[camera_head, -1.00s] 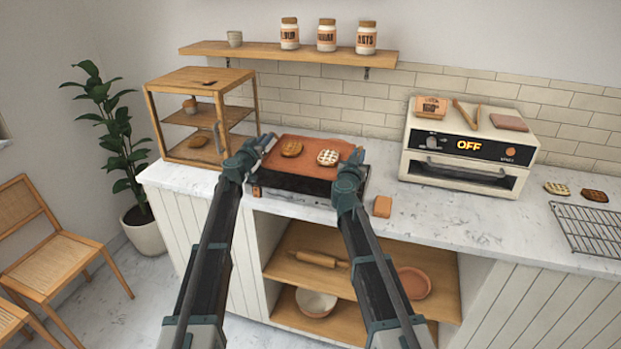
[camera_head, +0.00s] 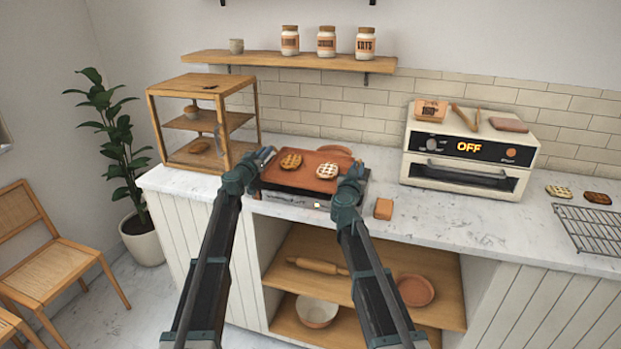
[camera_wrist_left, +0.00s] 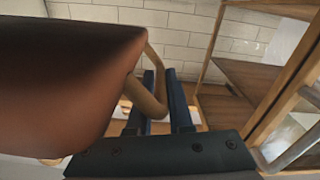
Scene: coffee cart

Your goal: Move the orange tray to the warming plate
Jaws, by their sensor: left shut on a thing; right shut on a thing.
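The orange tray (camera_head: 308,173) carries a brown waffle-like pastry (camera_head: 291,161) and a paler latticed one (camera_head: 327,171). My left gripper (camera_head: 264,158) is shut on the tray's left end, and my right gripper (camera_head: 355,171) is shut at its right end. In the left wrist view, the tray (camera_wrist_left: 65,75) fills the left side, and its curved handle (camera_wrist_left: 154,62) meets my left gripper's fingers (camera_wrist_left: 163,92). The warming plate (camera_head: 290,200), dark with a small light at its front, lies under the tray and is mostly hidden. I cannot tell whether they touch.
A wooden display cabinet (camera_head: 202,120) stands close to the left of the tray. An orange rounded thing (camera_head: 335,150) shows behind it. A small brown block (camera_head: 383,209) lies to the right. The oven (camera_head: 468,160) stands further right, with clear counter in front.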

